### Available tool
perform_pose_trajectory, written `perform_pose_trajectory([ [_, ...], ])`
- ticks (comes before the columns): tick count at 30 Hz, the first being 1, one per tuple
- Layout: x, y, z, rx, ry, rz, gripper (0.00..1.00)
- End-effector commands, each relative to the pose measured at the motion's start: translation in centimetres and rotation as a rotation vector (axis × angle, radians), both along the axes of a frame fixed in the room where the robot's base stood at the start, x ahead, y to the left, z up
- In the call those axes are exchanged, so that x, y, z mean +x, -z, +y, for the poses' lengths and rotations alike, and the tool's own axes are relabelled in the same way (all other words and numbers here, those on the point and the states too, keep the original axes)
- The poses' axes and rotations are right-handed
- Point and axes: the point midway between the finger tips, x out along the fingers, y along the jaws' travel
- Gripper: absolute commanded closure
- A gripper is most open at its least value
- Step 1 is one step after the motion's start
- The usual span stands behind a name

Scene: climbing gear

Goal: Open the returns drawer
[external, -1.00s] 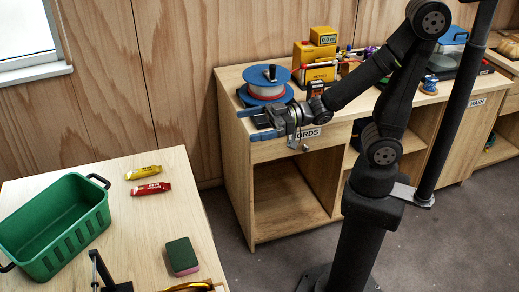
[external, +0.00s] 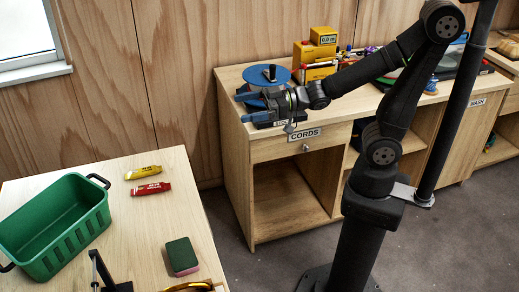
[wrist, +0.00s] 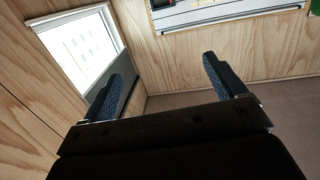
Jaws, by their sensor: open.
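No drawer label reading "returns" is legible in these views. A shut wooden drawer (external: 275,151) labelled "CORDS" (external: 305,135) sits at the top of the left cabinet, with a small round metal knob (external: 305,147). My gripper (external: 243,107) is above that drawer's front, at about counter height. It points left, with its blue fingers apart and nothing between them. In the wrist view my gripper (wrist: 165,76) is open and empty, facing the wall and carpet. It hides part of the blue and white reel (external: 268,75) in the external view.
Yellow boxes (external: 318,58) and other gear stand on the cabinet top. A cubby (external: 285,200) opens below the drawer. On the front table are a green crate (external: 55,225), two tubes (external: 150,189) and a sponge (external: 182,256). Carpet separates table and cabinet.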

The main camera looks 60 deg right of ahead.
Motion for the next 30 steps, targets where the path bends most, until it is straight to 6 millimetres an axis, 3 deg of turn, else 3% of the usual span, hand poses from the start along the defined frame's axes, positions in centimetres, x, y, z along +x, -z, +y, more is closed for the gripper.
perform_pose_trajectory([
  [1,0.1,0.2,0.0,0.002,-0.001,0.006,0.22],
  [8,2.5,3.6,0.4,0.062,-0.027,0.123,0.67],
  [18,6.2,12.8,0.6,0.253,-0.093,0.443,0.68],
  [30,6.7,24.6,-0.6,0.54,-0.149,0.886,0.68],
])
